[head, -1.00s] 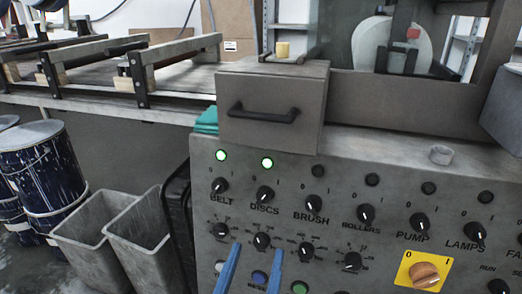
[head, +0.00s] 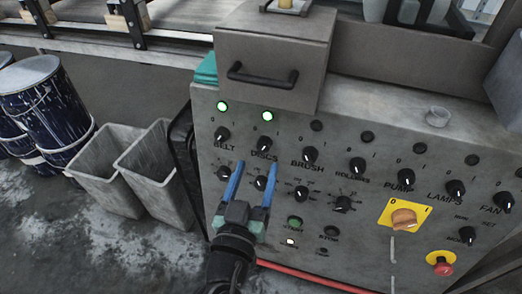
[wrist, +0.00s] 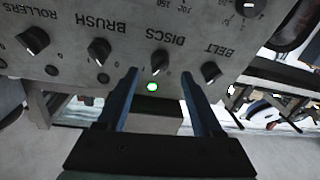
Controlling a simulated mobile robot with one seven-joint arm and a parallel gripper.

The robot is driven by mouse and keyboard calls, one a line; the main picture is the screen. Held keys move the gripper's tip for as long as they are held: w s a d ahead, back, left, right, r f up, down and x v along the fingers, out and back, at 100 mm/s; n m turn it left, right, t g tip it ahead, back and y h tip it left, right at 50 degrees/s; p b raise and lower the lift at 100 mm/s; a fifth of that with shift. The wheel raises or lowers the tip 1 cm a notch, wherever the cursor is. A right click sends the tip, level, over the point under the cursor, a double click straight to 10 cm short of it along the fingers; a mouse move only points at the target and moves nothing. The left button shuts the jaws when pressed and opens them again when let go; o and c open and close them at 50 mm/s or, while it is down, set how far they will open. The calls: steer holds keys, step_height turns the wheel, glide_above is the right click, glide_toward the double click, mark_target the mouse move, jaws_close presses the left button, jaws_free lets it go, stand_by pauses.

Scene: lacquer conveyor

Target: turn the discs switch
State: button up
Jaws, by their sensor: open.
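The discs switch (head: 265,144) is a black rotary knob with a white pointer mark on the grey control panel (head: 370,128), between the belt and brush knobs. It also shows in the wrist view (wrist: 159,60). The green lamp (head: 267,116) above it is lit. The pointer's exact angle is hard to read. My gripper (head: 254,164) is open and empty, its blue fingers pointing at the panel just below the discs knob in the head view. In the wrist view, the fingertips (wrist: 159,74) lie either side of the knob's line; I cannot tell any contact.
The belt knob (head: 222,134) and brush knob (head: 310,155) flank the discs knob closely. Smaller dials sit in the row below, one behind my fingers. A yellow-plated orange switch (head: 403,218) and a red button (head: 443,268) are at the right. Grey bins (head: 164,172) stand left.

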mark_target(263, 146)
steer(key=shift+x, duration=2.45)
jaws_close()
